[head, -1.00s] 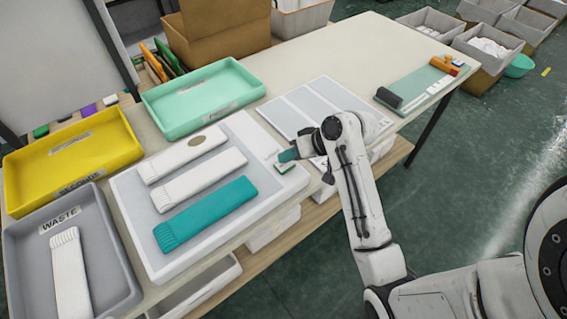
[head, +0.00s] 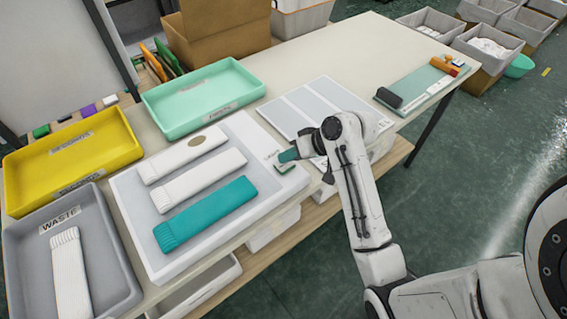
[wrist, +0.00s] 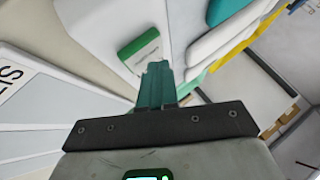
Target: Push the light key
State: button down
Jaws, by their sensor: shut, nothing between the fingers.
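The light key is a small green and white block (head: 286,168) at the right end of the white light board (head: 244,128). My gripper (head: 282,157), with teal fingers, is shut and empty. Its tips are close to the key in the head view. In the wrist view the fingertips (wrist: 157,66) appear just beside and below the key. I cannot tell whether they touch it.
On the board lie two white knitted pieces (head: 205,179) and a teal one (head: 206,213). A mint tray (head: 152,97), a yellow tray (head: 138,153) and a grey waste tray (head: 131,290) stand around it. A marked grey sheet (head: 290,113) lies behind my arm.

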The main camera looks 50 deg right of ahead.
aim_at(288, 165)
jog(key=shift+f, duration=0.1)
dwell(0.4)
jog(key=shift+f, duration=0.35)
jog(key=shift+r, duration=0.15)
jog(key=shift+r+p, duration=0.3)
jog(key=shift+p, duration=0.4)
notch_tip(288, 165, up, 4)
jog(key=p, duration=0.4)
jog(key=shift+r, duration=1)
